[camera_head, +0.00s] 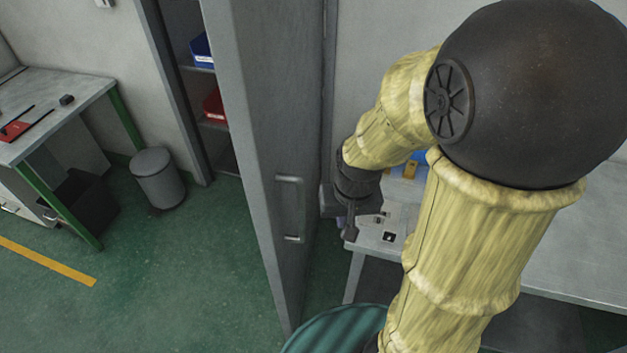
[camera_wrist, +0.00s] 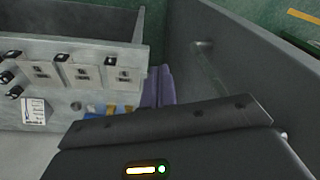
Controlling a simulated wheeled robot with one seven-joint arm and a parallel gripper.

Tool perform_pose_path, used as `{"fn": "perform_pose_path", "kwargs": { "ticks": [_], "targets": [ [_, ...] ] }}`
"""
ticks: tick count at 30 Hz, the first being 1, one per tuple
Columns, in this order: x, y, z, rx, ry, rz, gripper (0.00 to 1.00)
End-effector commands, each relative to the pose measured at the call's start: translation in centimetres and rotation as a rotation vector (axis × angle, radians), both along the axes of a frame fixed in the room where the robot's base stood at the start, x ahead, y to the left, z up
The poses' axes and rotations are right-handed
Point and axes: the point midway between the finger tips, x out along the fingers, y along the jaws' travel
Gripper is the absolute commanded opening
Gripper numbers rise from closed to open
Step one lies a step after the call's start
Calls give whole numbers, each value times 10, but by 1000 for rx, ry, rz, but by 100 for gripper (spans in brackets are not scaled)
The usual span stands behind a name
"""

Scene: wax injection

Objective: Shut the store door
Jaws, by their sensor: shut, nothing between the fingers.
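The grey store door (camera_head: 262,120) stands open, jutting out from the store opening. Its bar handle (camera_head: 288,208) is upright on the face turned toward my arm. My gripper (camera_head: 349,235) is to the right of this face, close to the handle's height, shut and empty. I cannot tell whether it touches the door. In the wrist view the door (camera_wrist: 255,75) fills the right side and its handle (camera_wrist: 207,62) shows beyond my dark gripper body. The fingertips are hidden there.
The store shelves hold a blue bin (camera_head: 201,50) and a red bin (camera_head: 214,106). A grey waste bin (camera_head: 159,180) stands left of the opening, near a green-legged bench (camera_head: 60,88). A worktable (camera_head: 580,240) is right of the door. Green floor left of the door is clear.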

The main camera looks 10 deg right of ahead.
Motion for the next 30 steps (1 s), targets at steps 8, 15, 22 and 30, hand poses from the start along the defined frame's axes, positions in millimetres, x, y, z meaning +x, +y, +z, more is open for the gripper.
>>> {"fn": "perform_pose_path", "kwargs": {
  "ticks": [8, 15, 22, 30],
  "targets": [
    [30, -27, -19, 191, 304, -465, 0],
    [66, -47, -35, 402, 545, -836, 0],
    [100, -69, -47, 598, 716, -1084, 0],
    [108, -73, -49, 649, 752, -1132, 0]
  ]
}}
